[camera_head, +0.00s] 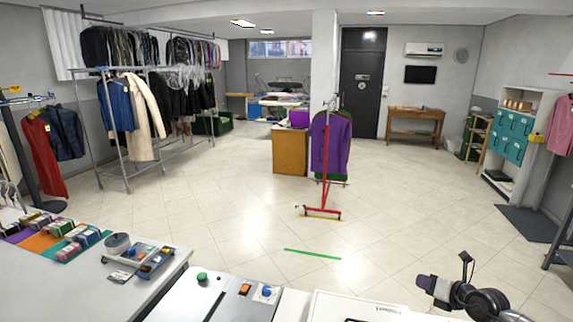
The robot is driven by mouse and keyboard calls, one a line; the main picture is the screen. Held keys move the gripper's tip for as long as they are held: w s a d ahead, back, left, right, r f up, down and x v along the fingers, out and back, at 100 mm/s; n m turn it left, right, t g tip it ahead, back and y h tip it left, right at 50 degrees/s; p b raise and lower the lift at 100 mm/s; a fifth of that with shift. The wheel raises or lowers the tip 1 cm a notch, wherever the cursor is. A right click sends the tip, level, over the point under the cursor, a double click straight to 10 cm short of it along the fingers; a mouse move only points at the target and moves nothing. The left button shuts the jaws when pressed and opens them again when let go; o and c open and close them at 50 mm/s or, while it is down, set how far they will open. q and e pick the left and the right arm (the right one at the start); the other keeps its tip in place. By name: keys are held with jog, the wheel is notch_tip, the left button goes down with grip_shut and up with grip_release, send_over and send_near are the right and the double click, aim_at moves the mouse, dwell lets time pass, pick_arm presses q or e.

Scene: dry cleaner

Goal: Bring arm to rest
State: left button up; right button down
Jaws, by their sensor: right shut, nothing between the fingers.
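My right gripper (426,282) is in the lower right of the head view, reaching in from the bottom right edge. It is shut and empty, with its dark tip pointing left, above the white machine top (350,306) at the bottom edge or just beyond it. It holds nothing. My left arm and left gripper do not show in this view.
A counter (60,290) at lower left carries small boxes on coloured mats and a tray (140,258). A machine with a green button (201,277) stands beside it. A red garment stand (325,180) with purple clothes is mid-room. The tiled floor (400,210) is largely open.

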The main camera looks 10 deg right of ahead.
jog(key=s+a+r+m+t+h, duration=0.1)
jog(key=a+r+m+t+h, duration=0.25)
jog(key=r+m+h, duration=0.45)
jog(key=s+a+r+m+t+h, duration=0.25)
jog(key=r+m+t, duration=0.25)
jog(key=r+m, duration=0.6)
jog(key=s+a+f+m+g+y, duration=0.2)
jog(key=s+a+f+m+g, duration=0.3)
jog(key=s+a+f, duration=0.4)
jog(key=s+a+f+m+g+y, duration=0.3)
jog(key=s+a+f+g, duration=0.3)
jog(key=a+f, duration=0.45)
jog(key=s+a+f+m+g+y, duration=0.1)
jog(key=s+a+f+g, duration=0.15)
jog(key=s+f, duration=0.8)
jog(key=s+a+f+m+g+y, duration=0.2)
jog(key=s+f+g, duration=0.2)
jog(key=s+f, duration=0.65)
jog(key=s+r+p, duration=0.3)
jog(key=r+p, duration=2.2)
jog(key=r, duration=0.2)
jog(key=shift+g, duration=0.3)
jog(key=shift+s+a, duration=0.1)
